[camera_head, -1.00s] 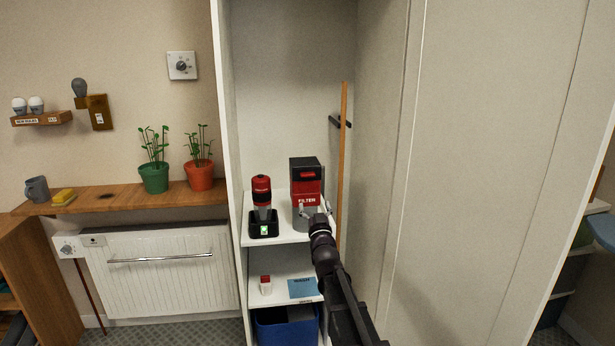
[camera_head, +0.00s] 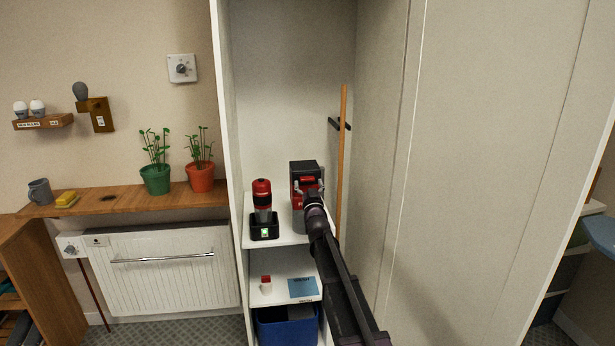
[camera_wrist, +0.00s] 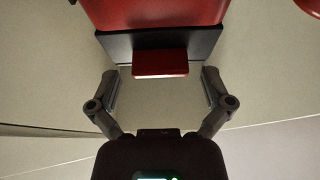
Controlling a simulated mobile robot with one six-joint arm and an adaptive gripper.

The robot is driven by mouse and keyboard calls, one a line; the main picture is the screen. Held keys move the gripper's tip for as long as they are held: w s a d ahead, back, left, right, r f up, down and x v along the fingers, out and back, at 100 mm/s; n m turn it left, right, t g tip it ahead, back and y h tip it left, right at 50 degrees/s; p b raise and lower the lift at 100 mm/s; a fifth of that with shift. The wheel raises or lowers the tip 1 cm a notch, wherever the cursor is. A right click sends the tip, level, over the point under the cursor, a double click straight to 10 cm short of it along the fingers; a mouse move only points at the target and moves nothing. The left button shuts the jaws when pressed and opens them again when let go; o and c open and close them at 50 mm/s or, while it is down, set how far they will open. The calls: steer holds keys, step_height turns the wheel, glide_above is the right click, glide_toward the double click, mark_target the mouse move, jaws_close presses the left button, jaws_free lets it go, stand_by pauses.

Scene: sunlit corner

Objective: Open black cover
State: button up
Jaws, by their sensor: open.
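The black cover (camera_head: 304,166) is the upper part of a red and black box on the cupboard's upper shelf. In the wrist view it shows as a dark band (camera_wrist: 195,46) with a red tab (camera_wrist: 160,63) sticking out of it. My gripper (camera_head: 309,187) is in front of the box and hides much of its red front. In the wrist view my gripper (camera_wrist: 161,78) is open, with one finger either side of the red tab's line. The tab lies just beyond the fingertips, and nothing is between the fingers.
A red and black handheld device (camera_head: 262,200) stands in a black dock left of the box. A wooden pole (camera_head: 343,150) stands right of it, near the cupboard's side wall. Below are a shelf with a small red-and-white item (camera_head: 266,283) and a blue bin (camera_head: 285,325).

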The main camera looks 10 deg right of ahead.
steer(key=shift+x, duration=0.95)
steer(key=shift+s, duration=0.1)
steer(key=c, duration=1.2)
steer(key=shift+r+p, duration=0.1)
steer(key=shift+p, duration=0.2)
steer(key=shift+a, duration=0.15)
